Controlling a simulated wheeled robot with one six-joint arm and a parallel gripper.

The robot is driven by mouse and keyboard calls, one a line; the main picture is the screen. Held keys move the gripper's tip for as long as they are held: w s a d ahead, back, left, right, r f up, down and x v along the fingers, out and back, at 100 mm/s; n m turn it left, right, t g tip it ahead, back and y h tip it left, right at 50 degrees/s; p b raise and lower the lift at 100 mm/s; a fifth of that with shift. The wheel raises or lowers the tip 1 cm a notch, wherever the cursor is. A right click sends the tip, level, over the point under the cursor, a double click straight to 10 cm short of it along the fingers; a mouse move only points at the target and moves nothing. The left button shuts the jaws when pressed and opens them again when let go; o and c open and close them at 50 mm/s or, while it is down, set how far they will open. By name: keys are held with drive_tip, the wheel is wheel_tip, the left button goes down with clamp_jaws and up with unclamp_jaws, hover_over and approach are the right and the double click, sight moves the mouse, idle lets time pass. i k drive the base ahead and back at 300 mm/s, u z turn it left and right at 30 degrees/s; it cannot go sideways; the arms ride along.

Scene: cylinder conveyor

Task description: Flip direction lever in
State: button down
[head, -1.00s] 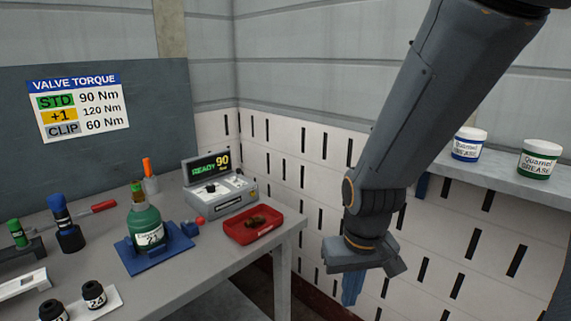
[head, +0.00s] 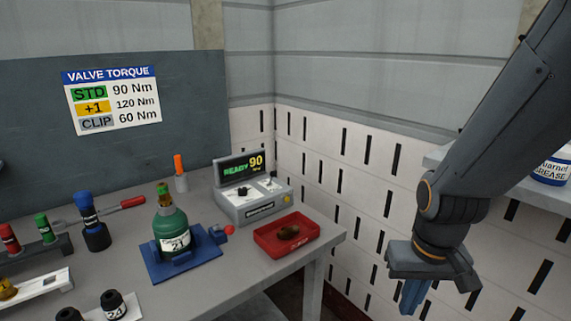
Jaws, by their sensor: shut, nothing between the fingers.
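My gripper (head: 412,297) hangs at the lower right, past the table's right end, with its blue fingers pointing down, shut and empty. The fingertips are near the lower edge of the picture. A green cylinder (head: 172,235) labelled 21 stands upright in a blue cradle (head: 200,256) on the table. Beside the cradle is a small blue block with a red ball-ended lever (head: 229,230); I cannot tell whether this is the direction lever. A grey console (head: 255,203) behind it reads READY 90 and has a black knob and small switches on its top.
Several coloured sockets and black containers stand at the left, with a red-handled tool (head: 132,201). A wall shelf (head: 440,156) with a jar is behind my arm.

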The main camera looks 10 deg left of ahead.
sight(272, 174)
drive_tip(key=i, duration=0.55)
drive_tip(key=u, duration=0.85)
